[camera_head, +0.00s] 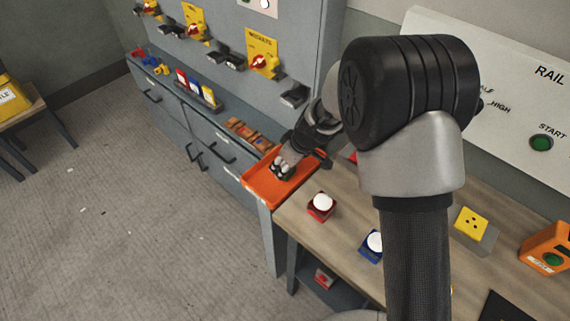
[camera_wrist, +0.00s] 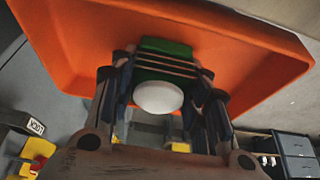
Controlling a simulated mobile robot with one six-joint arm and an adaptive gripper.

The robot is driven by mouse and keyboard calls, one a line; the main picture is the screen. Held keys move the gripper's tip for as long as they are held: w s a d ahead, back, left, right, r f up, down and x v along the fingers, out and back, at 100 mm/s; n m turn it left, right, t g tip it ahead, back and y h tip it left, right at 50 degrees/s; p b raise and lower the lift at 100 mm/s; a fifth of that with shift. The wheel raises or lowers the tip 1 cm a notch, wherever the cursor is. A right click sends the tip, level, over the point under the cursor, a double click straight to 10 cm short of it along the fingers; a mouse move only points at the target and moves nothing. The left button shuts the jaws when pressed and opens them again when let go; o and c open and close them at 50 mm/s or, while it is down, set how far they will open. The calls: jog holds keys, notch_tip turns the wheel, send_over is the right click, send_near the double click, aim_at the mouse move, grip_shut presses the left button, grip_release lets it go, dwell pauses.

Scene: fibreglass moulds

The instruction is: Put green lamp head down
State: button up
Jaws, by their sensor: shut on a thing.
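My gripper (camera_head: 284,167) is at the orange tray (camera_head: 256,192) on the left end of the wooden bench. In the wrist view my gripper (camera_wrist: 162,78) is shut on the green lamp head (camera_wrist: 166,52), with one finger on each side. The lamp head has a green body and a round white dome (camera_wrist: 158,98). The orange tray (camera_wrist: 80,45) fills the picture behind it. I cannot tell whether the lamp head touches the tray floor. In the head view my gripper and arm mostly hide the lamp head.
A red lamp block (camera_head: 321,206) and a blue lamp block (camera_head: 371,246) stand on the bench, right of the tray. A yellow plate (camera_head: 471,223) and an orange button box (camera_head: 548,249) are farther right. A grey cabinet (camera_head: 190,130) stands beyond the tray.

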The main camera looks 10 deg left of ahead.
jog(key=o, duration=1.2)
jog(key=shift+r+p, duration=0.2)
jog(key=shift+p, duration=0.2)
jog(key=s+d+r+m+p, duration=0.1)
jog(key=s+d+r, duration=0.3)
jog(key=r, duration=0.6)
jog(key=s+d+r+m+p, duration=0.1)
jog(key=s+d+r+p, duration=0.1)
jog(key=d+r, duration=0.5)
jog(key=s+d+r+m+h, duration=0.1)
jog(key=s+d+r+m, duration=0.2)
jog(key=s, duration=0.4)
jog(key=s+d+r+m+t+h, duration=0.1)
jog(key=s+d+r+m, duration=0.2)
jog(key=s+d, duration=0.3)
jog(key=s+d+r+m+t+h, duration=0.1)
jog(key=s+d+r+m+h, duration=0.1)
jog(key=s, duration=0.7)
jog(key=d+r+m, duration=0.1)
jog(key=d+r, duration=0.1)
jog(key=d, duration=0.1)
jog(key=shift+s+d+r+m, duration=0.25)
jog(key=shift+r+m, duration=0.1)
jog(key=shift+m, duration=0.05)
